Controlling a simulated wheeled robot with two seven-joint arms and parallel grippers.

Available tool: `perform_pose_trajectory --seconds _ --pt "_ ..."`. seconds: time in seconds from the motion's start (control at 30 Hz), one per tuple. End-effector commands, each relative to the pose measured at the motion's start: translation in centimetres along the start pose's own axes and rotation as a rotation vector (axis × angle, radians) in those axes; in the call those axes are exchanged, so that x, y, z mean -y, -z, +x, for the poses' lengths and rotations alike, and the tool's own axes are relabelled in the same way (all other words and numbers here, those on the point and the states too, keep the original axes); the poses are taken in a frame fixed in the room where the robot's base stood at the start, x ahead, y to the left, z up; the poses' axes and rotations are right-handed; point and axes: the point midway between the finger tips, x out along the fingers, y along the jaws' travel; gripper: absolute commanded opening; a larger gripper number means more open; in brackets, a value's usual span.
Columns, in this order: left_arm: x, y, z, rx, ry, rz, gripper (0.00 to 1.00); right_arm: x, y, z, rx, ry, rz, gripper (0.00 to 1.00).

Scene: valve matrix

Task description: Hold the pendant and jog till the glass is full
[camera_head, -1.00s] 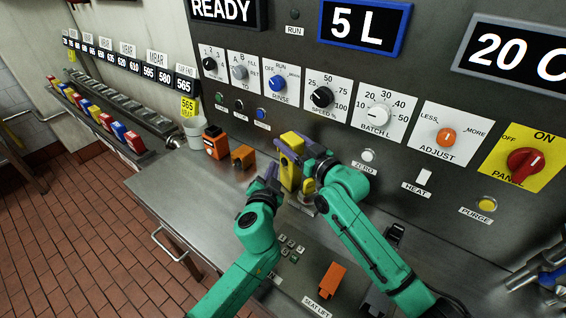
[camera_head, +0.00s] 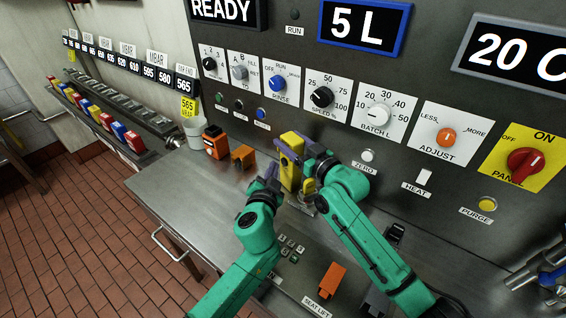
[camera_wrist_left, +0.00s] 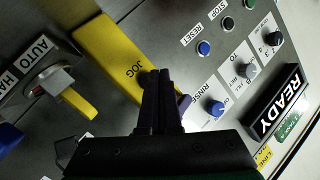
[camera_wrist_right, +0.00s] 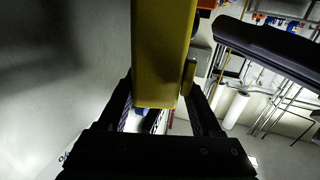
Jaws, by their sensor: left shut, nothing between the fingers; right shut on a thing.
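The yellow pendant (camera_head: 288,166) stands upright above the steel counter, in front of the panel. My right gripper (camera_head: 310,172) is shut on it from the right. The pendant fills the upper middle of the right wrist view (camera_wrist_right: 165,55), between the fingers. My left gripper (camera_head: 273,172) is shut and empty at the pendant's left side. In the left wrist view its closed fingertips (camera_wrist_left: 160,76) are at the pendant's face (camera_wrist_left: 112,62), just by the word JOG. They cover the spot beside that word, and I cannot tell whether they touch it. I cannot make out a glass.
The panel carries a READY display (camera_head: 226,10), a 5 L display (camera_head: 364,24) and several knobs. An orange block (camera_head: 214,142) and an orange bracket (camera_head: 243,156) stand on the counter, left of the pendant. A yellow lever (camera_wrist_left: 80,104) marked AUTO is near my left gripper.

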Motion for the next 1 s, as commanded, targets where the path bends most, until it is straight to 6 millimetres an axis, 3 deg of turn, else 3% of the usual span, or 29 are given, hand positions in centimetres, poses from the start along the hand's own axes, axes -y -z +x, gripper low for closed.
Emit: perform_pose_trajectory --seconds 1.0 --pt "-0.62 0.65 0.83 0.000 0.000 0.000 0.00 -0.05 -0.02 -0.01 0.001 -0.001 -0.002 0.00"
